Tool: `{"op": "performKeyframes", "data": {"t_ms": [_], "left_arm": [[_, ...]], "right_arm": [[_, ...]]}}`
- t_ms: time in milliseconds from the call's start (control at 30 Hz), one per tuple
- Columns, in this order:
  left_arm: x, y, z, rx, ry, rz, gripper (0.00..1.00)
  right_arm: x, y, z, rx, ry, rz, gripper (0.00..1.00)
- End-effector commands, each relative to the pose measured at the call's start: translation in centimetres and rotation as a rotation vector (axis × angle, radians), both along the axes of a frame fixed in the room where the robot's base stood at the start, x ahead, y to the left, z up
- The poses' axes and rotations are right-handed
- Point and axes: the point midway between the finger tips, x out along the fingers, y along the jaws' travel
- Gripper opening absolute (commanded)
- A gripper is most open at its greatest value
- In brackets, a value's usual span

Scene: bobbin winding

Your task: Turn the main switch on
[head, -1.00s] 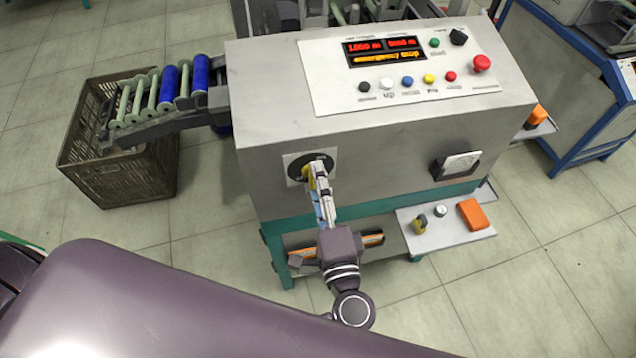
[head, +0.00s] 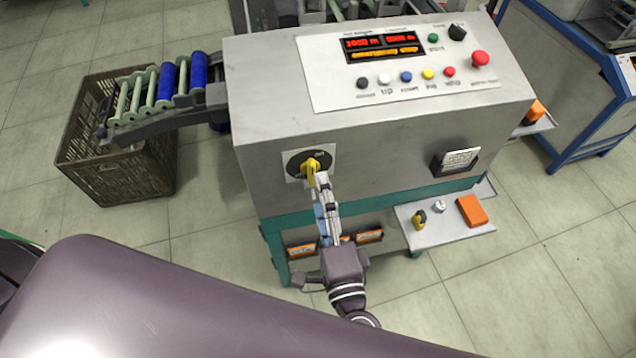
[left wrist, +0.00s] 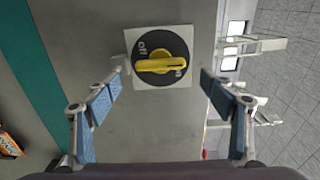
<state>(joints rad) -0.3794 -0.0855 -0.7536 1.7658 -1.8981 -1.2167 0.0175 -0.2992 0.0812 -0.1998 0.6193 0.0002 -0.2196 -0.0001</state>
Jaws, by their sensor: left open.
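The main switch (head: 310,164) is a yellow knob on a black round dial with a white square plate, on the front of the grey machine. In the head view the knob stands roughly upright. In the left wrist view the knob (left wrist: 160,65) lies lengthwise across the dial, one end close to the "on" lettering; "off" is at the dial's upper left. My left gripper (head: 322,190) is just in front of and below the switch. In the wrist view its fingers (left wrist: 163,88) are spread on either side of the knob, with nothing between them. My right gripper is not in view.
The panel (head: 405,68) on top has a lit red and orange display and several buttons. A shelf (head: 450,238) with an orange box (head: 472,210) sticks out at the lower right. A crate (head: 120,185) stands left, under a chute of bobbins. A meter (head: 457,161) is right of the switch.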

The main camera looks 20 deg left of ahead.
Motion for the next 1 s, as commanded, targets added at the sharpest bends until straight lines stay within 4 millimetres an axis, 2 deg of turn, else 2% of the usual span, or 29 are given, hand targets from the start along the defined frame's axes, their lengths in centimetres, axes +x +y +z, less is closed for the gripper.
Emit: {"op": "performKeyframes", "data": {"t_ms": [133, 333, 933, 1000], "left_arm": [[-2.0, -1.1, -0.1, 0.000, 0.002, 0.000, 0.75], [-3.5, -1.9, 0.0, 0.000, 0.000, 0.000, 0.75], [-3.7, -2.0, 0.0, 0.000, -0.001, 0.000, 0.75], [-3.6, -2.1, -0.4, 0.000, 0.010, -0.004, 0.75]], "right_arm": [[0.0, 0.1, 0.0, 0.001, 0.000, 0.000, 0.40], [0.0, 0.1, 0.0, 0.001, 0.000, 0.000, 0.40], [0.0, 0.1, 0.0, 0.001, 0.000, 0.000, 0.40], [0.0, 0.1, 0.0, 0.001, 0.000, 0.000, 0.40]]}}
